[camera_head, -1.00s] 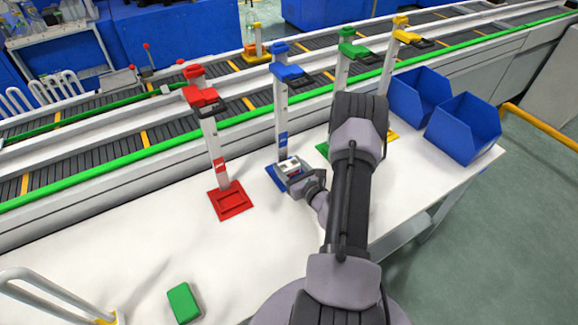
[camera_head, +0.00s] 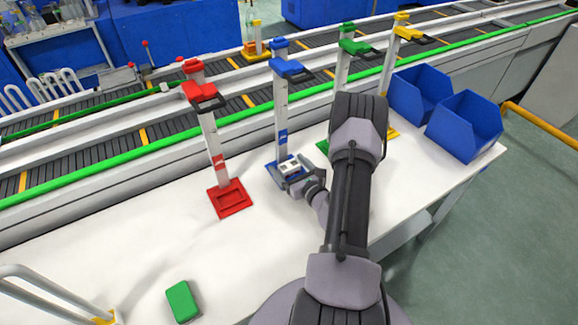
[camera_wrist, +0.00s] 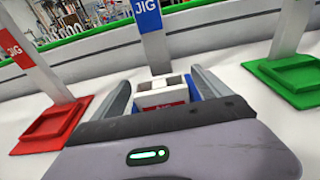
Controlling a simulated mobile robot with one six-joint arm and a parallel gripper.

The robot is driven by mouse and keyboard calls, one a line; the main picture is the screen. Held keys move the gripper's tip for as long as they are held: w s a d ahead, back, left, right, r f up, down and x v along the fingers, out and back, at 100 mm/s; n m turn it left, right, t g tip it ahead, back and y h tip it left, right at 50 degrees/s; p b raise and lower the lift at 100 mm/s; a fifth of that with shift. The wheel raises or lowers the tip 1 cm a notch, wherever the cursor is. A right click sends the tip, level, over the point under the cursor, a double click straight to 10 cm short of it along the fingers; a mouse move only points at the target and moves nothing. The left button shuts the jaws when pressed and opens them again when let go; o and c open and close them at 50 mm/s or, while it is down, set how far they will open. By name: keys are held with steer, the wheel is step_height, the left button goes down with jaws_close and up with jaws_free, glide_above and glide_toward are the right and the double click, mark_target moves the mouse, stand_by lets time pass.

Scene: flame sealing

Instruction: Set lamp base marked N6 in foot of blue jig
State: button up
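The lamp base, a small white block with a red label (camera_wrist: 163,97), stands at the foot of the blue jig (camera_head: 281,118). The marking on the label is too small to read. In the wrist view the base sits between the two grey fingers of my gripper (camera_wrist: 165,92). The fingers are apart, with blue of the foot showing in a gap beside the base on the right. My gripper also shows in the head view (camera_head: 296,175), low at the jig's foot. Whether the base is fully seated is hidden.
The red jig (camera_head: 230,199) stands to the left and the green jig (camera_wrist: 290,80) to the right. The yellow jig (camera_head: 389,68) is farther right, near two blue bins (camera_head: 465,130). A green block (camera_head: 183,302) lies at the front left. The table (camera_head: 110,240) is clear between.

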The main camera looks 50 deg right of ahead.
steer(key=p+v, duration=0.3)
steer(key=v, duration=1.4)
steer(key=shift+s, duration=0.2)
